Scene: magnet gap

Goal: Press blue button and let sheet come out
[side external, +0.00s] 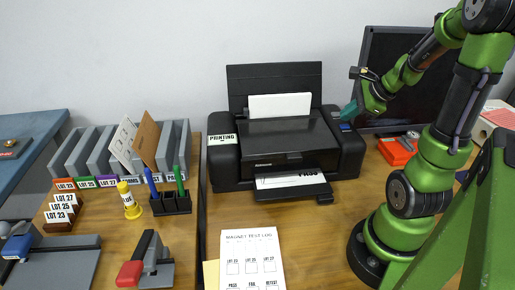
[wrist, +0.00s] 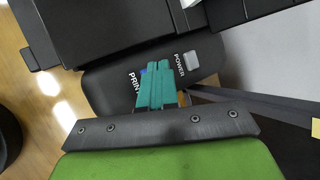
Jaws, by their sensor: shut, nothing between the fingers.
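The black printer (side external: 283,137) stands on the wooden desk, with white paper (side external: 280,106) upright in its rear feed. A printed white sheet (side external: 290,181) marked PASS lies at the front output tray. The blue button (side external: 345,127) is on the printer's right panel. In the wrist view the blue button (wrist: 144,71) shows as a small blue patch by the PRINT lettering, mostly hidden by my fingers. My gripper (side external: 348,111) is shut and empty, its teal fingertips over that panel at the button. I cannot tell whether they touch it. The fingertips (wrist: 158,66) also show in the wrist view.
A grey POWER button (wrist: 190,60) sits right beside my fingertips. A dark monitor (side external: 395,75) stands behind my arm. A Magnet Test Log sheet (side external: 252,258) lies in front of the printer. File dividers (side external: 90,150), a pen holder (side external: 170,204) and a stapler-like tool (side external: 146,262) are at left.

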